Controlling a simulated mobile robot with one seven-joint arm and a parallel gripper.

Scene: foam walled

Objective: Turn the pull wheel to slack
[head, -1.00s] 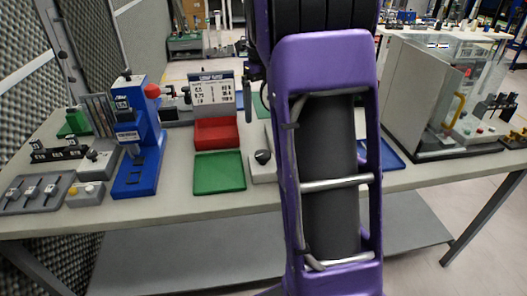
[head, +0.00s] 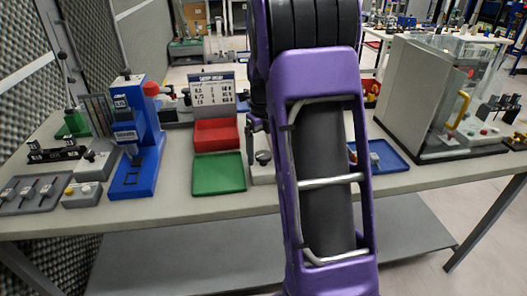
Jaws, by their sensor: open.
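I cannot make out which thing is the pull wheel; it may be hidden behind my arm or too small to tell. A grey box with a black knob (head: 263,157) stands on the table, partly covered by my purple arm. A blue upright machine (head: 137,150) with a red knob (head: 151,88) stands to the left. My gripper (head: 257,124) shows small and dark at the arm's left edge, just above the black knob. It is open, with nothing seen in it. I cannot tell whether it touches anything.
A green tray (head: 218,174) and a red bin (head: 216,133) lie left of my arm, with a sign (head: 212,91) behind. A blue tray (head: 388,160) and a clear-fronted cabinet (head: 412,100) are to the right. Grey lever boxes (head: 30,192) fill the left end.

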